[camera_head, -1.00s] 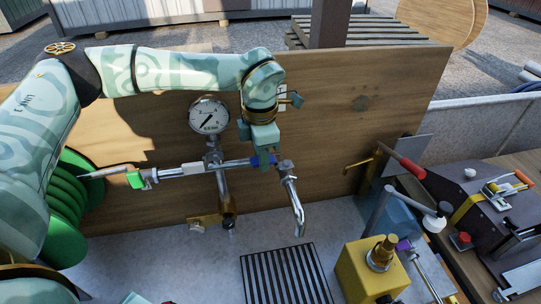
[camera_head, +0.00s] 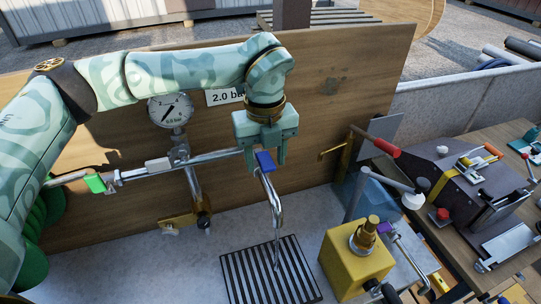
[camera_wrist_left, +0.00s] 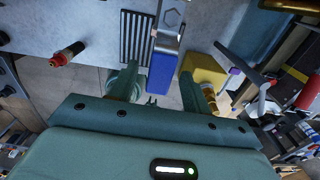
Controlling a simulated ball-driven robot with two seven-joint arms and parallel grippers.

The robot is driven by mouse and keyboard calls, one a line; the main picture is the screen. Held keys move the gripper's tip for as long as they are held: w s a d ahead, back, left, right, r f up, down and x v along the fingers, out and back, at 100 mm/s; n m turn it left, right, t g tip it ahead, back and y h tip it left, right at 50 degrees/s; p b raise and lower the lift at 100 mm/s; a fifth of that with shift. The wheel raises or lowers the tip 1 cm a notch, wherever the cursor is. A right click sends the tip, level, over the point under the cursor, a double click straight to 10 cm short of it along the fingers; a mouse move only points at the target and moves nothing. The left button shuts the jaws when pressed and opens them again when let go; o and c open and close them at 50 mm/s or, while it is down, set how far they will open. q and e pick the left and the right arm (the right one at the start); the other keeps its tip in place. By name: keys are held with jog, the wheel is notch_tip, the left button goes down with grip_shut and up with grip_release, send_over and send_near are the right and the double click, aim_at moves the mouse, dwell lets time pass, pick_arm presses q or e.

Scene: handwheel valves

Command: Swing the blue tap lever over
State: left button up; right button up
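The blue tap lever (camera_head: 265,161) sits on the tap at the right end of the wall pipe (camera_head: 215,157), above the curved metal spout (camera_head: 275,208). A thin streak shows below the spout's mouth. My left gripper (camera_head: 267,158) hangs from above with one finger on each side of the lever. The left wrist view shows the blue lever (camera_wrist_left: 161,73) between the two spread fingers (camera_wrist_left: 158,92), with gaps beside it. Contact is not clear. My right gripper is in neither view.
A green lever (camera_head: 95,183) is on the pipe's left end. A gauge (camera_head: 170,109) and a "2.0 bar" plate (camera_head: 225,97) are on the wooden board. A black drain grate (camera_head: 270,275) lies below the spout. A yellow block (camera_head: 352,266) and a red-handled lever (camera_head: 386,148) stand to the right.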

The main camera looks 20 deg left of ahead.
pick_arm(q)
jog(key=shift+s+r, duration=0.1)
notch_tip(320, 180, up, 6)
jog(key=p, duration=0.4)
